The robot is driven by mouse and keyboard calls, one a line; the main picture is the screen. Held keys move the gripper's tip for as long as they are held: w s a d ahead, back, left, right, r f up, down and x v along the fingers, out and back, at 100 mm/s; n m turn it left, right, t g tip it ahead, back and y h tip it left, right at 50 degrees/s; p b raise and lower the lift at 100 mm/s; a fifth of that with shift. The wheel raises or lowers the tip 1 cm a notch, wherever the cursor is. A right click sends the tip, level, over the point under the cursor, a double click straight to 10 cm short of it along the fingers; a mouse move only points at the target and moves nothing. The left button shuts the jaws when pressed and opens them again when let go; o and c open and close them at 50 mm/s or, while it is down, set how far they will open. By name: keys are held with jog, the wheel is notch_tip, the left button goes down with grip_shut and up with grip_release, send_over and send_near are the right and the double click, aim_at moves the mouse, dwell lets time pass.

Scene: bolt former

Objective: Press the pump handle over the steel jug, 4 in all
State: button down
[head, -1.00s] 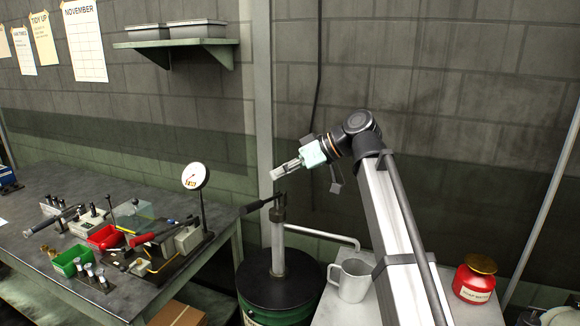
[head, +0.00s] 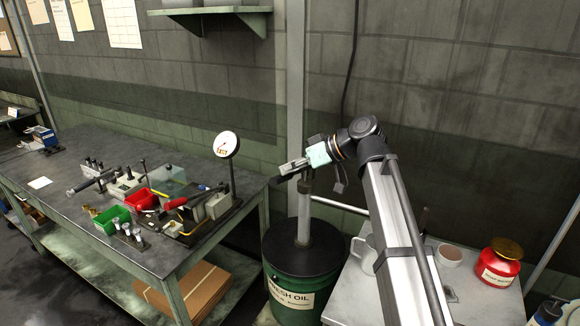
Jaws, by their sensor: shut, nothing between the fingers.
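The hand pump (head: 304,215) stands upright on the lid of a dark green oil drum. Its black handle (head: 274,181) sticks out to the left at the pump's top, partly hidden by my gripper. My gripper (head: 281,171) is shut and empty, its fingertips pointing left, right at the handle from above. I cannot tell whether they touch. The steel jug (head: 361,246) stands on a pale table right of the drum, largely hidden behind my arm. The spout pipe (head: 338,206) runs right from the pump toward the jug, and its end is hidden.
The green drum (head: 292,300) fills the gap between the workbench (head: 160,258) and the pale table (head: 350,296).

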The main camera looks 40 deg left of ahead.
notch_tip(320, 180, down, 12)
jog(key=s+n+t+b, duration=0.2)
jog(key=n+t+b, duration=0.1)
jog(key=b, duration=0.7)
jog(key=shift+s+d+t+b, duration=0.25)
jog(key=shift+d+t+b, duration=0.05)
jog(key=shift+b, duration=0.1)
jog(key=shift+f, duration=0.1)
jog(key=shift+d, duration=0.1)
jog(key=d+r, duration=0.9)
jog(key=r, duration=0.1)
jog(key=shift+s+r+p, duration=0.2)
jog(key=shift+s+p, duration=0.15)
jog(key=shift+p, duration=0.1)
